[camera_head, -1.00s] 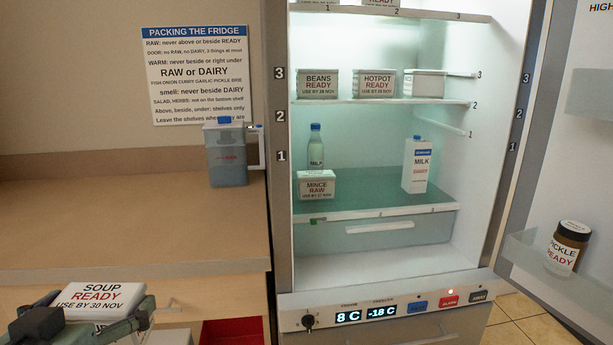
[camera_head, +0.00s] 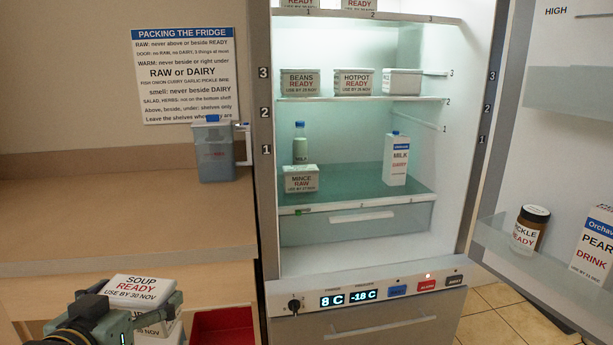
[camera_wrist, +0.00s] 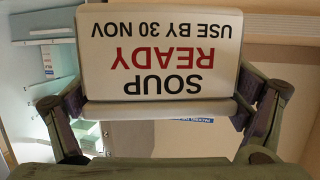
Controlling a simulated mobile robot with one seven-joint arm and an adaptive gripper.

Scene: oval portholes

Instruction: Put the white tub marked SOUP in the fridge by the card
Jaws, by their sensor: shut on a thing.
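The white SOUP tub (camera_head: 137,289), marked READY and USE BY 30 NOV, is held at the lower left of the head view. My gripper (camera_wrist: 160,108) is shut on it, with a finger at each side; the tub fills the upper middle of the wrist view (camera_wrist: 158,55). The open fridge (camera_head: 360,235) stands right of it. The card (camera_head: 188,75), headed PACKING THE FRIDGE, hangs on the wall above the counter. BEANS READY (camera_head: 300,83), HOTPOT READY (camera_head: 353,83) and a plain-sided tub (camera_head: 401,83) stand on the middle shelf; MINCE RAW (camera_head: 301,179), a bottle (camera_head: 300,143) and a dairy MILK carton (camera_head: 396,159) stand below.
The open door holds a pickle jar (camera_head: 529,228) and a pear drink carton (camera_head: 594,240). A blue-lidded jug (camera_head: 215,150) stands on the counter (camera_head: 110,215). A red open drawer or bin (camera_head: 222,325) is low beside the fridge. The lower shelf has bare room between mince and milk.

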